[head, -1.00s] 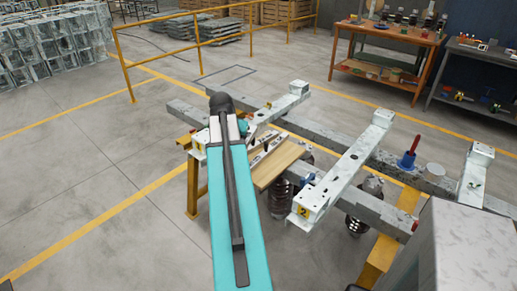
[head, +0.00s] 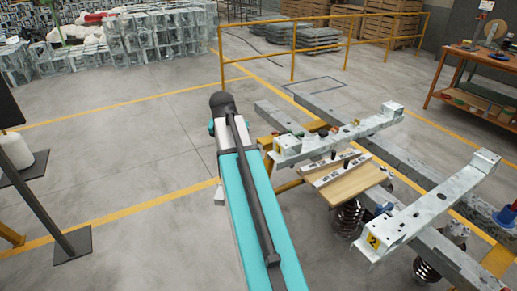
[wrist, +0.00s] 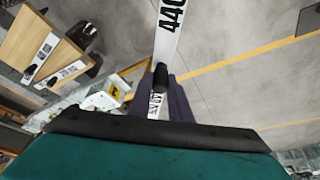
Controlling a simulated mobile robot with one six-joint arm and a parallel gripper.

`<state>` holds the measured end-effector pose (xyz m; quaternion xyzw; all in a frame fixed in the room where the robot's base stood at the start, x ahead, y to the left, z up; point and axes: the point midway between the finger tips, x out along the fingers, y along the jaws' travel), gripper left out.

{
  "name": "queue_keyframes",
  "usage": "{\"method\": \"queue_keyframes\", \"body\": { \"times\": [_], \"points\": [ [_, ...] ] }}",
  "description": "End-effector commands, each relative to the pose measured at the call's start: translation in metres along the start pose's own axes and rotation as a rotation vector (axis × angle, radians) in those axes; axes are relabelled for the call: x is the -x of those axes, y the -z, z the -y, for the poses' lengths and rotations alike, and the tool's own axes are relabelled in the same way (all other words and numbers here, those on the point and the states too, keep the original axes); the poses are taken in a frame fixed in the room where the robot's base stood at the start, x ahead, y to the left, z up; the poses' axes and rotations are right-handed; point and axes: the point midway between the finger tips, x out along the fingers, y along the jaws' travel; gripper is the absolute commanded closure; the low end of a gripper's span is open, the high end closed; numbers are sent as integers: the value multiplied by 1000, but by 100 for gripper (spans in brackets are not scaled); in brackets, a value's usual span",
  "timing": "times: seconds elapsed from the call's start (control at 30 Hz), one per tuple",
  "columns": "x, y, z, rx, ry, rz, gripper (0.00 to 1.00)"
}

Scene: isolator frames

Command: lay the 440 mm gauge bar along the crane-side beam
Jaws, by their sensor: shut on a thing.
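In the wrist view my gripper (wrist: 163,88) is shut on a white bar marked 440 (wrist: 169,32), near its black knob. The bar sticks out past the fingers toward the top of the picture, clear of the floor below it. In the head view my arm hides the gripper and the bar. Two long grey beams, the near one (head: 445,258) and the far one (head: 400,155), lie under white cross-members (head: 340,134). I cannot tell which beam is crane-side.
A wooden board (head: 352,188) carries other white bars with black knobs (head: 335,165); it also shows in the wrist view (wrist: 22,42). Coil springs (head: 347,217) stand below the near beam. A yellow railing (head: 320,45) stands behind. Open floor lies left of the frame.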

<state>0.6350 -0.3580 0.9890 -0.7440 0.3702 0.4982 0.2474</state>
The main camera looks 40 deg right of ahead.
Motion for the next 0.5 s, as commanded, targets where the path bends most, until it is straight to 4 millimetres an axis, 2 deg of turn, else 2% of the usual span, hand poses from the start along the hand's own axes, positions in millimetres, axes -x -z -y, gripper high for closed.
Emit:
{"method": "queue_keyframes", "body": {
  "times": [0.03, 0.1, 0.5],
  "points": [
    [5, -6, 18, 29, 13, -2, 100],
    [12, -13, 38, 65, 28, -3, 100],
    [53, -72, 148, 289, 121, -1, 100]
  ]
}}
